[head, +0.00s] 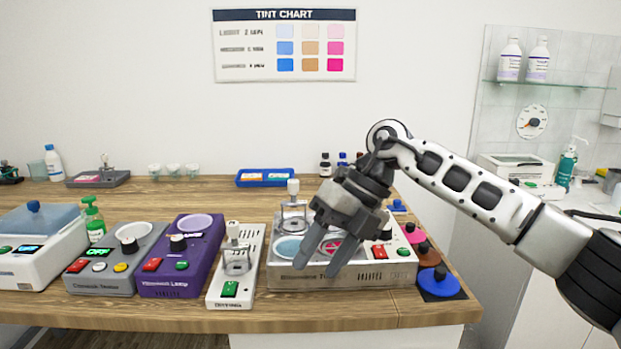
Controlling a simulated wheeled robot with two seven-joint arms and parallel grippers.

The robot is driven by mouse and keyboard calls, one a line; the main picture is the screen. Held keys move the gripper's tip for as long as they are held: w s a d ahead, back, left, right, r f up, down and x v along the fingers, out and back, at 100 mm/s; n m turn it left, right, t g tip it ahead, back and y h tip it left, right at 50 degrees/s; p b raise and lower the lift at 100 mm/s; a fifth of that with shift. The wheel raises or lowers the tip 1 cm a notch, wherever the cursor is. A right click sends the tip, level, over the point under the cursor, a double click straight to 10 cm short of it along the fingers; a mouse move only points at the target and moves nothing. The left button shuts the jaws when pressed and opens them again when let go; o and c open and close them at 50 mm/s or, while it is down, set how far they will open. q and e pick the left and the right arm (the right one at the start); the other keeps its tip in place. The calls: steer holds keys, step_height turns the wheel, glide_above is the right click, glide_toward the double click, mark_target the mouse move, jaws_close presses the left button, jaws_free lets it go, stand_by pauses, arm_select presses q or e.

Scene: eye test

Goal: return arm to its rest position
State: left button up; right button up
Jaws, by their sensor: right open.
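My right arm (470,190) comes in from the right, and its gripper (322,258) is over the front of a grey machine (350,281) at the right part of the wooden counter. The two fingers point down and left, spread apart, with nothing between them. They cover part of the machine's top; I cannot tell whether they touch it. My left arm and gripper are not in view.
The counter (130,316) also holds a white machine (250,244), a purple machine (184,258), a dark grey machine (120,257) and a blue tray (265,178).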

steer(key=s+a+f+m+g+y, duration=0.25)
steer(key=s+a+y, duration=0.55)
steer(key=a+y, duration=0.4)
steer(key=w+d+f+m+t+h, duration=0.1)
steer(key=d+f+m+t+h, duration=0.35)
steer(key=m+t, duration=0.8)
steer(key=w+d+f+m+t+h, duration=0.15)
steer(key=d+f+m+t, duration=0.35)
steer(key=d+m+t, duration=0.7)
steer(key=s+d+f+m+g+h, duration=0.3)
steer(key=s+f+m, duration=0.3)
steer(key=s+f, duration=0.2)
steer(key=s+d+f+m+g+h, duration=0.4)
steer(key=s+f+m+g+h, duration=0.1)
steer(key=f, duration=0.5)
steer(key=s+m+g, duration=0.1)
steer(key=s, duration=0.1)
steer(key=shift+s+d+h, duration=0.25)
steer(key=shift+s+h, duration=0.15)
